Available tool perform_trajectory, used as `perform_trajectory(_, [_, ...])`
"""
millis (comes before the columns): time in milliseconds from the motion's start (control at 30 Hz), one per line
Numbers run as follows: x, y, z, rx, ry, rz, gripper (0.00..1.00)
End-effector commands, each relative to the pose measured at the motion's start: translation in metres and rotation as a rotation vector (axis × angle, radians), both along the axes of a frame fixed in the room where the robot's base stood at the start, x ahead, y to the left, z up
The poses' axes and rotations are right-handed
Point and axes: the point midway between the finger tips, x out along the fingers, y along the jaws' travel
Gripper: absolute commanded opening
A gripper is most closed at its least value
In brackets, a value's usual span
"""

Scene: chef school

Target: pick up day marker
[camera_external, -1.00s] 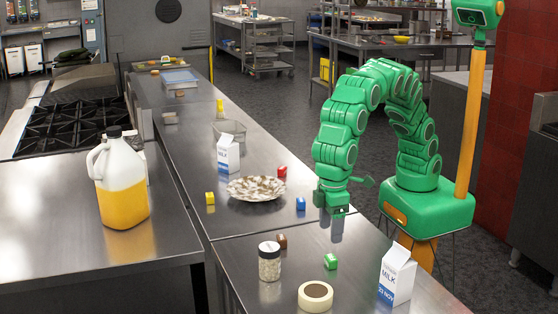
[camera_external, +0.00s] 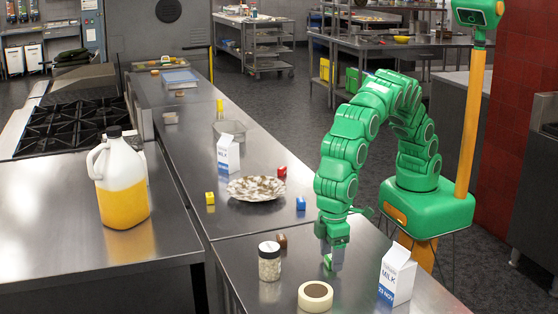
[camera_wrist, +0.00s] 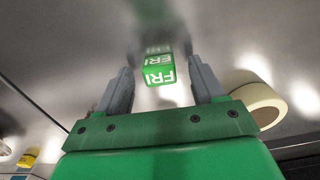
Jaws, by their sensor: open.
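The day marker is a small green block (camera_wrist: 160,70) with "FRI" in white letters. In the wrist view it stands on the steel counter between the tips of my two fingers, with a gap on each side. In the external view the green block (camera_external: 327,262) is mostly hidden by my gripper (camera_external: 333,262), which is low over the counter. My gripper in the wrist view (camera_wrist: 160,88) is open, its grey fingers apart on either side of the block.
A roll of tape (camera_external: 315,296) lies close by and shows at the right of the wrist view (camera_wrist: 258,100). A milk carton (camera_external: 397,275) stands to the right. A plate (camera_external: 257,188) lies farther back.

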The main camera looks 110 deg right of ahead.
Motion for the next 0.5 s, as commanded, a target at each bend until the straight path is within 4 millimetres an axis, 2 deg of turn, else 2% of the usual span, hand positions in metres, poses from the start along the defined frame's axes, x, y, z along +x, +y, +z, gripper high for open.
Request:
perform_trajectory(133, [0.0000,0.0001,0.0007,0.000,-0.001,0.000,0.68])
perform_trajectory(167, [0.0000,0.0001,0.0007,0.000,-0.001,0.000,0.65])
perform_trajectory(500, [0.0000,0.0000,0.0010,0.000,0.000,0.000,0.13])
